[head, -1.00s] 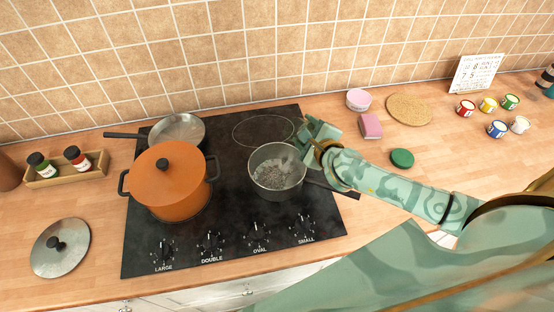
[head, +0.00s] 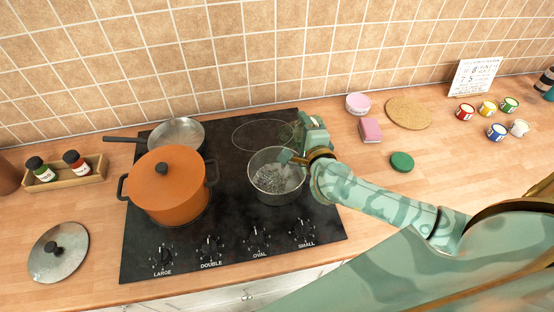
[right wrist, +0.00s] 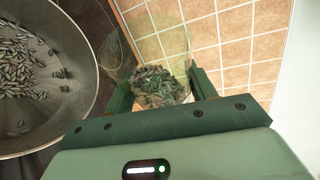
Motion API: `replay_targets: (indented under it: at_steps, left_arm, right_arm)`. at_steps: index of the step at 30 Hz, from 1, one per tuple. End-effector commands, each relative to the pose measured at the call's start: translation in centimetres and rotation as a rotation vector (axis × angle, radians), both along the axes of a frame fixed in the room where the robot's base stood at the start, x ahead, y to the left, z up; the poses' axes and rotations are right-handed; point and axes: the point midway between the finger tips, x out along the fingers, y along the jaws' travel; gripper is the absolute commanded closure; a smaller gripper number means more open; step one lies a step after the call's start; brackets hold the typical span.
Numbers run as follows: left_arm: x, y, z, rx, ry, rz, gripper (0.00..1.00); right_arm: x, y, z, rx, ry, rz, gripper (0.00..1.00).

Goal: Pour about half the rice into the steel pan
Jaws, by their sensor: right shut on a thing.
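The steel pan (head: 262,192) is a deep saucepan on the right side of the hob. Grey rice grains lie on its floor, and the pan with its grains also shows at the left of the right wrist view (right wrist: 84,112). My right gripper (head: 300,140) is over the pan's back right rim. In the right wrist view, my right gripper (right wrist: 155,88) is shut on a clear container (right wrist: 155,25) with rice (right wrist: 158,85) gathered near the fingers. The container is hard to make out in the head view, and its exact tilt is unclear. My left gripper is out of view.
An orange lidded pot (head: 168,190) and a frying pan (head: 178,133) fill the hob's left side. A loose lid (head: 58,252) and a spice rack (head: 60,178) lie left. A pink sponge (head: 370,131), green disc (head: 402,162), cork mat (head: 407,113) and small paint pots sit right.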

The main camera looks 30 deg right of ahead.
Motion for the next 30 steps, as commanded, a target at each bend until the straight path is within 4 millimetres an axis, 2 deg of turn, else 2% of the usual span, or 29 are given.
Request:
replay_targets:
  at_steps: [1, 30]
  left_arm:
    - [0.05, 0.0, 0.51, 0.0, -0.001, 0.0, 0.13]
    - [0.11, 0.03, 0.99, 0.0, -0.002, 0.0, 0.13]
  right_arm:
    - [-0.03, 0.33, 0.36, -0.019, -0.004, 0.0, 0.82]
    - [-0.04, 0.49, 0.47, -0.084, -0.015, 0.0, 0.82]
